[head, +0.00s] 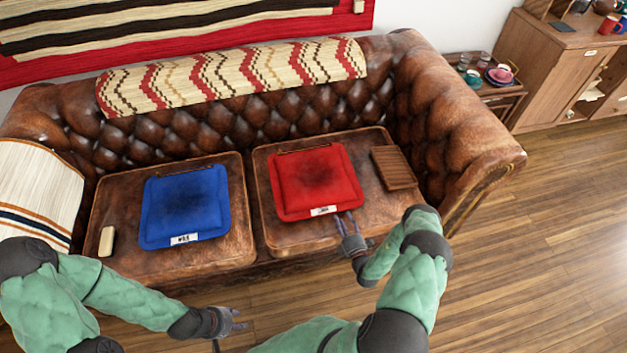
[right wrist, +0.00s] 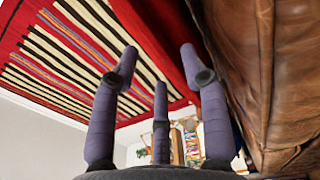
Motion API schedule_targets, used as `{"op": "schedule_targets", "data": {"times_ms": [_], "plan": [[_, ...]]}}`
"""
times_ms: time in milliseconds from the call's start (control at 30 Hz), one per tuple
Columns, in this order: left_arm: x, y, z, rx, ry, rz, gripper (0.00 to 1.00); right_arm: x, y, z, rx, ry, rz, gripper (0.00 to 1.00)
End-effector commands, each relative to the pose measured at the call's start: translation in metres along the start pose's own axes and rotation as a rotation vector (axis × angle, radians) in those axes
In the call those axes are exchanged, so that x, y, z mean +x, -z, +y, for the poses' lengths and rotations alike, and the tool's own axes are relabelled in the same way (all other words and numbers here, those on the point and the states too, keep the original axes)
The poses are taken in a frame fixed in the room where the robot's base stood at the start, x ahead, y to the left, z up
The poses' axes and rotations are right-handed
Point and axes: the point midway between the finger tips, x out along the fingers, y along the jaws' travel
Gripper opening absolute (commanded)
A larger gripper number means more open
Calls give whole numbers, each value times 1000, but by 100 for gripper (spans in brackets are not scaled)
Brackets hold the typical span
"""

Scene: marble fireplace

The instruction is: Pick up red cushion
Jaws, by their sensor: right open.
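The red cushion (head: 318,178) lies flat on the right seat of the brown leather sofa, with a white label on its front edge. My right gripper (head: 346,216) is open at the cushion's front right corner, fingertips close to the edge. Whether they touch it, I cannot tell. In the right wrist view the gripper's fingers (right wrist: 158,75) are spread, with nothing clearly held. A red surface lies behind them; cushion or wall rug, I cannot tell. My left gripper (head: 238,319) is open and empty in front of the sofa, below the blue cushion (head: 186,205).
A brown slatted item (head: 393,168) lies right of the red cushion. A small cream object (head: 106,241) lies on the left seat. The sofa arm (head: 455,130) rises at right, with a side table (head: 490,88) beyond. The wooden floor (head: 545,230) is clear at right.

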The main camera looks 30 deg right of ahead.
Motion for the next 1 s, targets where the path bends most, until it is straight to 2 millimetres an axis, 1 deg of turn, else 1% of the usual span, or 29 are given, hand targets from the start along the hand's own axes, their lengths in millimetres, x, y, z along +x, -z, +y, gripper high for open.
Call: {"op": "schedule_targets", "data": {"times_ms": [133,300,400,533,733,767,800,900,1000], "plan": [[6,0,-2,0,0,0,40,12,3,0,-1,-2,4,45],[16,1,-6,0,0,0,40,37,6,1,-3,-2,5,45],[19,1,-7,0,0,0,40,47,5,1,-1,-2,3,45],[20,1,-7,0,0,0,40,53,5,2,-1,0,3,45],[19,1,-7,0,0,0,40,53,5,3,-1,0,2,45],[19,1,-7,0,0,0,40,53,5,3,-1,0,2,37],[19,1,-7,0,0,0,40,53,5,3,-1,0,2,25],[19,1,-7,0,0,0,40,53,5,3,-1,0,2,0],[19,1,-7,0,0,0,40,53,5,3,-1,0,2,0]]}}
